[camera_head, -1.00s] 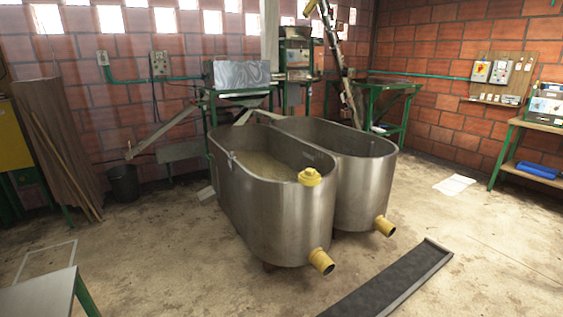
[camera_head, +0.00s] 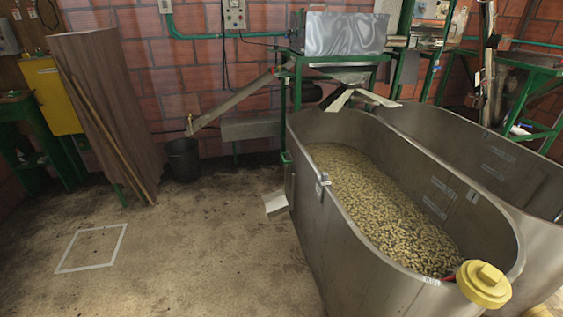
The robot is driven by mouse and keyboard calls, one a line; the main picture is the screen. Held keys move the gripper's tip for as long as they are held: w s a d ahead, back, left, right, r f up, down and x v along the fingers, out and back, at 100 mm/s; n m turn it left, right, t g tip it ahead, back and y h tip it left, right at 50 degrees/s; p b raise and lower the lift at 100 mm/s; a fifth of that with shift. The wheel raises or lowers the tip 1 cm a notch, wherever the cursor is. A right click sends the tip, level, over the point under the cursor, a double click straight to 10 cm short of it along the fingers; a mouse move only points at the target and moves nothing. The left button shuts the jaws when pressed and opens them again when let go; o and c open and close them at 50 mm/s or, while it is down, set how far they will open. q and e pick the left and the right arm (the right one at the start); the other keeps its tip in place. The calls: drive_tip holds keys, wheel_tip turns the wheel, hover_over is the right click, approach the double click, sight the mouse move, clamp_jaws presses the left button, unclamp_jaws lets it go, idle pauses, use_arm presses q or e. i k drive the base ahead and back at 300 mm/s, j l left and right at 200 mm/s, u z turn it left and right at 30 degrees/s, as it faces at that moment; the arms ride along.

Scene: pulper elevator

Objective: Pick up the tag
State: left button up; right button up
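I cannot clearly make out a separate tag. A small white label (camera_head: 432,281) is on the front rim of the near metal tank (camera_head: 350,262), beside the yellow cap (camera_head: 484,284). Pale label strips (camera_head: 435,208) are on that tank's inner right wall. A small metal clip-like piece (camera_head: 323,182) sits on its left rim. I cannot tell whether any of these is the tag. Neither of my grippers is in view.
The near tank holds pale beans (camera_head: 375,205); a second tank (camera_head: 490,165) stands beside it. A black bucket (camera_head: 183,160), leaning boards (camera_head: 100,110) and a yellow cabinet (camera_head: 52,97) stand at the left. The floor (camera_head: 200,240) left of the tanks is mostly clear, with a white outlined square (camera_head: 118,245).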

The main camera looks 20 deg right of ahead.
sight(323, 181)
drive_tip(key=i+j+z, duration=0.15)
drive_tip(key=i, duration=0.3)
drive_tip(key=i+j+z, duration=0.2)
drive_tip(key=i, duration=0.2)
drive_tip(key=i+j+z, duration=0.15)
drive_tip(key=i, duration=0.3)
